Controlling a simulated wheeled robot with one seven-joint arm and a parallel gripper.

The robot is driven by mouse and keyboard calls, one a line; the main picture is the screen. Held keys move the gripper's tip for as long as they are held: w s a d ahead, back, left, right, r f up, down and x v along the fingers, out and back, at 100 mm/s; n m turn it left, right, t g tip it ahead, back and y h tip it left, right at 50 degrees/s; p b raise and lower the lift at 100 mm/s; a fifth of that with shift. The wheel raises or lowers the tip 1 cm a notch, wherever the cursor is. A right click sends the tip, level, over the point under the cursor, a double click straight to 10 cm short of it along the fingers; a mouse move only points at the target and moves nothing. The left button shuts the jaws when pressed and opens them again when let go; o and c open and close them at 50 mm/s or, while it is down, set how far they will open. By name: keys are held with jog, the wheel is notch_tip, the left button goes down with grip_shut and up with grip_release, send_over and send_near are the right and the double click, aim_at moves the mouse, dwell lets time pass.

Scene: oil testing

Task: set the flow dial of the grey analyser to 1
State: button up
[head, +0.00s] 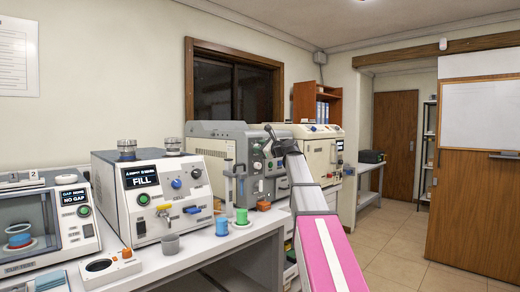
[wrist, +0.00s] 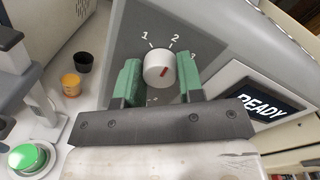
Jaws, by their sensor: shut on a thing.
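The grey analyser (head: 222,131) stands on the bench in the middle of the head view. Its flow dial (wrist: 155,64) is a round white knob with a red mark, on a dark panel with printed numbers 1 and 2 and a partly covered 3. The red mark slants to the upper right, away from the 1; which number it meets is hard to tell. My gripper (wrist: 158,76) has its green fingers on either side of the dial, shut on it. In the head view my gripper (head: 273,142) is at the analyser's front, hiding the dial.
A lit READY screen (wrist: 262,106) is right of the dial. The FILL machine (head: 150,195) stands left of the analyser. Floor (head: 400,262) is free at right.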

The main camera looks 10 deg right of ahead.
jog(key=n, duration=0.9)
jog(key=shift+s+a+h, duration=0.1)
jog(key=shift+h, duration=0.2)
jog(key=shift+f+n, duration=0.1)
jog(key=shift+n, duration=0.2)
jog(key=o, duration=0.9)
jog(key=v, duration=1)
jog(key=shift+s+d, duration=0.25)
jog(key=shift+s, duration=0.05)
